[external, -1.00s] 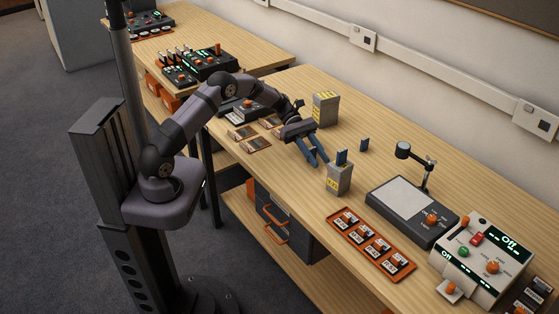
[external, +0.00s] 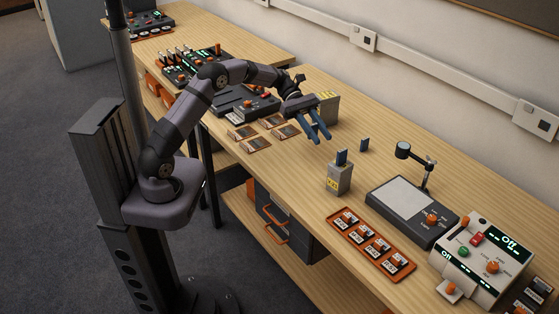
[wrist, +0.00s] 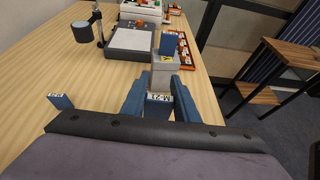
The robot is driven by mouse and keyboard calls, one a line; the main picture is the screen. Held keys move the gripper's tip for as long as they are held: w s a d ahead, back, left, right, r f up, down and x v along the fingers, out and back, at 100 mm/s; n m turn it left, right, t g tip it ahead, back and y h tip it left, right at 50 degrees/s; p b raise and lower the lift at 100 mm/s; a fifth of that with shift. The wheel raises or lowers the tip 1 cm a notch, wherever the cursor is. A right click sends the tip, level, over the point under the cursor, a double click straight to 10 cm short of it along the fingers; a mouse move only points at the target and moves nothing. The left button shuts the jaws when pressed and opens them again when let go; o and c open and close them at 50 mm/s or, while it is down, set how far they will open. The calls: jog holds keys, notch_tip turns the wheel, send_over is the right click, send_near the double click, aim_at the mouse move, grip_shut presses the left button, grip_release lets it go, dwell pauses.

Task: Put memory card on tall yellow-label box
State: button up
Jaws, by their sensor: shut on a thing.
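A memory card (wrist: 159,98), dark blue with a white printed end, sits between the fingers of my gripper (wrist: 158,90) in the wrist view. My gripper (external: 321,139) is shut on it, raised above the table in the external view, where the card is hard to make out. A grey box with a yellow label (external: 329,107) stands behind my gripper, partly hidden by it. A second grey yellow-label box (external: 339,180) stands closer to the front, with a blue card (external: 342,157) upright on top; it also shows ahead in the wrist view (wrist: 164,78).
Another blue card (external: 364,145) stands on the table, right of my gripper.

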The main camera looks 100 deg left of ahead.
jog(key=shift+n+t+y, duration=0.3)
jog(key=shift+n+t, duration=0.1)
jog(key=r+p, duration=0.3)
jog(key=a+r+p, duration=0.1)
jog(key=r+p, duration=0.2)
jog(key=r, duration=0.1)
jog(key=s+a+r+p, duration=0.1)
jog(key=r+p, duration=0.2)
jog(key=r, duration=0.1)
jog(key=shift+a+r, duration=0.25)
jog(key=w+a+r+n+t+y+p, duration=0.1)
jog(key=w+a+r+n+y+p, duration=0.1)
jog(key=a+r, duration=0.15)
jog(key=n+t+y, duration=0.2)
jog(key=n+y, duration=0.9)
jog(key=y, duration=0.2)
send_over(329, 96)
jog(key=f, duration=0.2)
jog(key=shift+h, duration=0.3)
jog(key=shift+s+f+p, duration=0.1)
jog(key=shift+f+p, duration=0.4)
jog(key=shift+f, duration=4.45)
jog(key=shift+f, duration=0.2)
jog(key=o, duration=1)
